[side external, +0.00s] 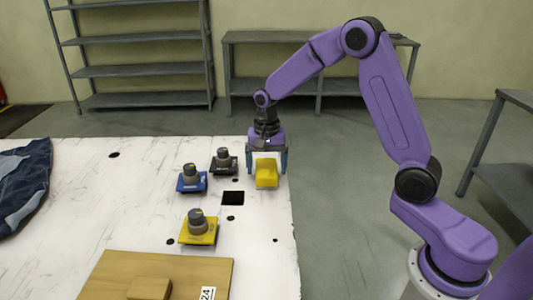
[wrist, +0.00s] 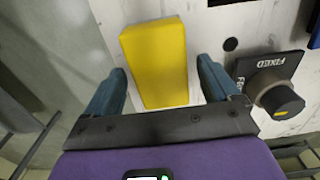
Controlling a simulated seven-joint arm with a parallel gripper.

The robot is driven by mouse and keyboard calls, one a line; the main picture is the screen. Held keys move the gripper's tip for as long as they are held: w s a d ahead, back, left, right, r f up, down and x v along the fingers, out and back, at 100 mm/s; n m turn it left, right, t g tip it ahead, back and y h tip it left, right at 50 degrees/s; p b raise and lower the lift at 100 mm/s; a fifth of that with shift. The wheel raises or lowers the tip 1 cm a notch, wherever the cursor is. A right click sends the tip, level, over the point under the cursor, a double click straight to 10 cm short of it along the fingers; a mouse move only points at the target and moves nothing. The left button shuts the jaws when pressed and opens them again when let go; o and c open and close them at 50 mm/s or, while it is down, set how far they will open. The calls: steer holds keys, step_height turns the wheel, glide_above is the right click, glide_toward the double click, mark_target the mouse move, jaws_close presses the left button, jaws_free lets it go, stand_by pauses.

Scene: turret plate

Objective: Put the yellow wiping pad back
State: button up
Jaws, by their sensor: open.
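The yellow wiping pad (side external: 266,173) is a plain block near the right edge of the white table. In the wrist view the pad (wrist: 155,60) lies lengthwise ahead of my gripper, its near end between the fingers. My gripper (side external: 267,162) points down at the pad, one finger on each side. Its blue-grey fingers (wrist: 162,78) are open, with a gap to the pad on both sides in the wrist view. I cannot tell how far the fingertips are above the table. A square black opening (side external: 232,198) is in the table, left of and nearer than the pad.
A black knobbed plate (side external: 223,162) marked FIXED stands close left of my gripper. A blue knobbed plate (side external: 191,182) and a yellow knobbed plate (side external: 198,232) stand farther left. A wooden board (side external: 115,272) with a block lies in front; dark blue cloth (side external: 22,185) lies left.

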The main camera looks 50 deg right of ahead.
mark_target(267, 167)
step_height(267, 167, up, 12)
stand_by(0.4)
steer(key=s+a+f+n, duration=0.1)
steer(key=s+a+n, duration=0.35)
steer(key=s, duration=0.25)
steer(key=s+a+n, duration=0.3)
steer(key=s+n, duration=0.2)
steer(key=s, duration=0.2)
steer(key=s+d+f+n, duration=0.1)
steer(key=s+f+n, duration=0.1)
steer(key=s+n, duration=0.4)
steer(key=s+d+f+n, duration=0.2)
steer(key=s+n, duration=0.4)
steer(key=s, duration=0.7)
steer(key=shift+s, duration=0.15)
